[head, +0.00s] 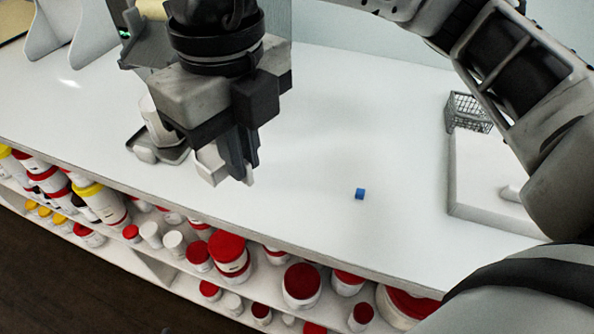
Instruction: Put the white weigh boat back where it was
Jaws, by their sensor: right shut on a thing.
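My right gripper (240,166) points down over the left part of the white bench, its fingers shut on a small white piece. That piece, which I take to be the white weigh boat (209,165), shows at the left side of the fingers. Its full shape is hidden by the fingers, and I cannot tell whether it touches the bench. My left gripper is not in view.
A grey device (143,154) with a white cylinder (157,124) stands just left of the gripper. A small blue cube (360,194) lies mid-bench. A wire basket (468,112) and white slab (470,185) are at right. Shelves of red-lidded jars (228,247) run below the front edge.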

